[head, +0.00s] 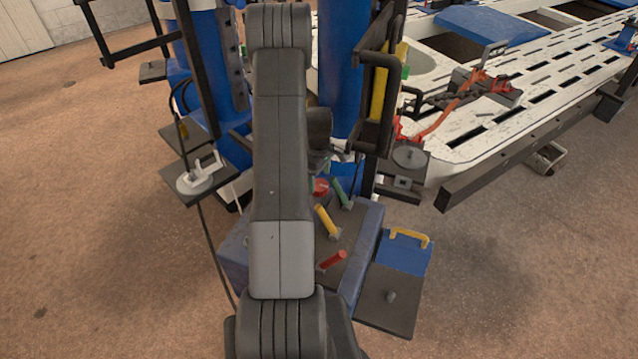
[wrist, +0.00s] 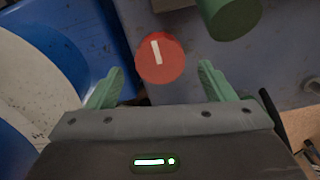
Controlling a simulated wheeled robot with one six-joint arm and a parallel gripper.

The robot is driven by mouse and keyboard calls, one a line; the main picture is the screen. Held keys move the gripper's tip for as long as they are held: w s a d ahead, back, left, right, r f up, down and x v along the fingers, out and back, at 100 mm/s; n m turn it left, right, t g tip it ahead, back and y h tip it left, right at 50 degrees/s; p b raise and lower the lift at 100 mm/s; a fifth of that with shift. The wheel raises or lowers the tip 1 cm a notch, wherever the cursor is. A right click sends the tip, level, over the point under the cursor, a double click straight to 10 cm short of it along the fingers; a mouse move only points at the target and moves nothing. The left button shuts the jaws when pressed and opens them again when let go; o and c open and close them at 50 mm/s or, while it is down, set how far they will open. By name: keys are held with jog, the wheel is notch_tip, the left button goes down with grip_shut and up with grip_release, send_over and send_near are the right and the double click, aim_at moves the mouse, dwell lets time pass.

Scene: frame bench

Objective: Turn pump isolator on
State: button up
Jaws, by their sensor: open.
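A round red knob (wrist: 160,57) with a white line on its face, which looks like the pump isolator, is in the wrist view. The line stands nearly upright, its top tilted slightly left. My gripper (wrist: 161,76) is open and empty, with its two green fingers apart below and to either side of the knob. I cannot tell whether they touch it. In the head view the red knob (head: 320,187) shows partly beside my arm, which hides most of the gripper and part of the console.
A green lever (head: 341,192), a yellow lever (head: 326,220) and a red lever (head: 332,260) stand on the console (head: 352,262). The green handle end (wrist: 230,14) is close to the knob's upper right in the wrist view. A blue column (head: 341,80) rises behind.

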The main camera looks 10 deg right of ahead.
aim_at(319, 184)
jog(key=shift+f, duration=1.9)
jog(key=shift+c, duration=0.3)
jog(key=c, duration=0.9)
